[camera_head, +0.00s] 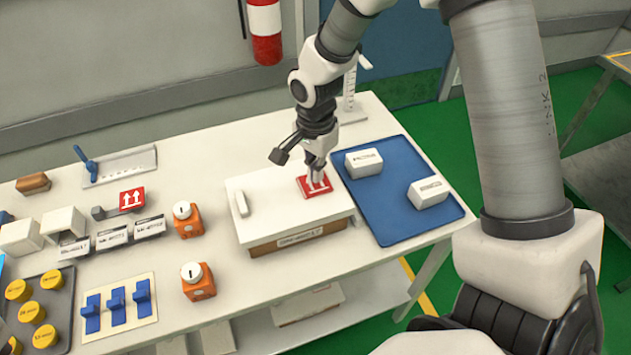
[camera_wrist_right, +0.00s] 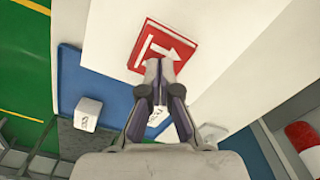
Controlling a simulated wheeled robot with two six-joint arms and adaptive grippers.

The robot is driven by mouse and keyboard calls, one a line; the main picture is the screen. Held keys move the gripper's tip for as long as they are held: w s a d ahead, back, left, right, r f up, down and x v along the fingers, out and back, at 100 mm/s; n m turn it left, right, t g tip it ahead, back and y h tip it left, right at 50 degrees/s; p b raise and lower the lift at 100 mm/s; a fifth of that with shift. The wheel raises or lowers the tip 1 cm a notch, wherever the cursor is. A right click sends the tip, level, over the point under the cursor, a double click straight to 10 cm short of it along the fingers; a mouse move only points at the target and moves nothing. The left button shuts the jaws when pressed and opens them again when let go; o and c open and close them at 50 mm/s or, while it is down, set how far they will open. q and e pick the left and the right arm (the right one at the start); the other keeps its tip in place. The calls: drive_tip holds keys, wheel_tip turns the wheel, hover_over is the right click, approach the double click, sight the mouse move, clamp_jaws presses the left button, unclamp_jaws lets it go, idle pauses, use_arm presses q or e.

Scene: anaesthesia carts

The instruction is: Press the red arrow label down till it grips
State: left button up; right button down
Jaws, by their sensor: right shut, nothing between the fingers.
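The red arrow label (camera_head: 314,187) lies on top of a white box (camera_head: 262,204), towards the box's right back part. It shows white arrows, and it also appears in the right wrist view (camera_wrist_right: 163,52). My right gripper (camera_head: 317,181) points down at the label with its fingers shut and empty. In the right wrist view the fingertips (camera_wrist_right: 158,66) overlap the label's near edge; I cannot tell whether they touch it. My left gripper is not in view.
A blue tray (camera_head: 398,224) with two small white boxes (camera_head: 428,192) lies right of the white box. Orange blocks (camera_head: 198,281), blue switches (camera_head: 117,306) and yellow-capped pots (camera_head: 31,312) stand on the left. A height gauge (camera_head: 350,92) stands behind.

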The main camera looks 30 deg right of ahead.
drive_tip(key=shift+f+b, duration=0.55)
drive_tip(key=shift+f, duration=0.3)
idle(0.5)
idle(0.4)
wheel_tip(320, 180, up, 7)
drive_tip(key=p, duration=0.6)
drive_tip(key=shift+r, duration=0.1)
wheel_tip(320, 180, up, 12)
idle(0.4)
